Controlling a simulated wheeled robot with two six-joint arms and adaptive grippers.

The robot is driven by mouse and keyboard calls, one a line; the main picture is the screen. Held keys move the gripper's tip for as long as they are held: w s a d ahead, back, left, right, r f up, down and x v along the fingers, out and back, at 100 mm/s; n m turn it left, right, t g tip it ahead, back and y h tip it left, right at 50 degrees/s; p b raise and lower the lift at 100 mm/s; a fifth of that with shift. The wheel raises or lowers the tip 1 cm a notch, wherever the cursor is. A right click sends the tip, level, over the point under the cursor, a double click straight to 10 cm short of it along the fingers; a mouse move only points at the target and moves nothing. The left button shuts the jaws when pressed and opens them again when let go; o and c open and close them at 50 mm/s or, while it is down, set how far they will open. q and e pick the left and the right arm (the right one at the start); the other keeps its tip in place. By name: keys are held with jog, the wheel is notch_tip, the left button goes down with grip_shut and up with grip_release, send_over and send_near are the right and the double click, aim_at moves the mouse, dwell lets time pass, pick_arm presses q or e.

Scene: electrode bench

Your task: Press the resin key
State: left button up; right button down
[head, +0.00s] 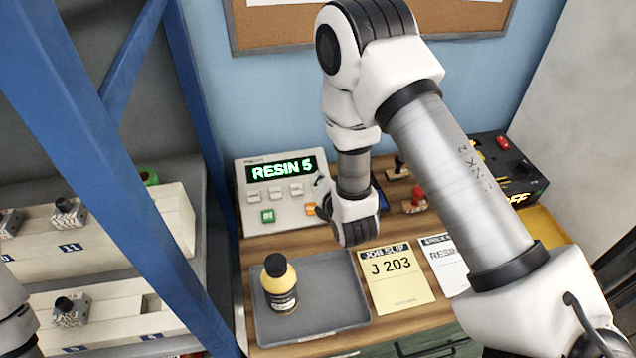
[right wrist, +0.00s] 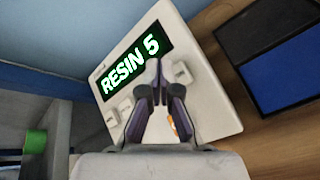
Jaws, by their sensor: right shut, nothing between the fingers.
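The control box (head: 285,222) stands at the back left of the bench; its lit display (head: 281,170) reads RESIN 5, also in the right wrist view (right wrist: 138,66). Below the display is a row of white keys (head: 275,193), with a green key (head: 267,215) and an orange key (head: 311,209) lower down. The key labels are too small to read, so I cannot tell which is the resin key. My right gripper (head: 320,186) is shut and empty at the right of the key row, its fingertips (right wrist: 155,68) covering part of it. Contact with a key is unclear.
A grey tray (head: 335,308) with a yellow bottle (head: 281,285) lies in front. A yellow job slip (head: 396,280) reads J 203. A black box with a red button (head: 503,143) stands at the right. Blue rack posts (head: 100,170) rise on the left.

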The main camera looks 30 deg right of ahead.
jog(key=r, duration=0.1)
jog(key=s+r+p, duration=0.1)
jog(key=r+p, duration=0.1)
jog(key=r, duration=0.1)
jog(key=shift+s+a, duration=0.2)
jog(key=shift+s, duration=0.15)
dwell(0.5)
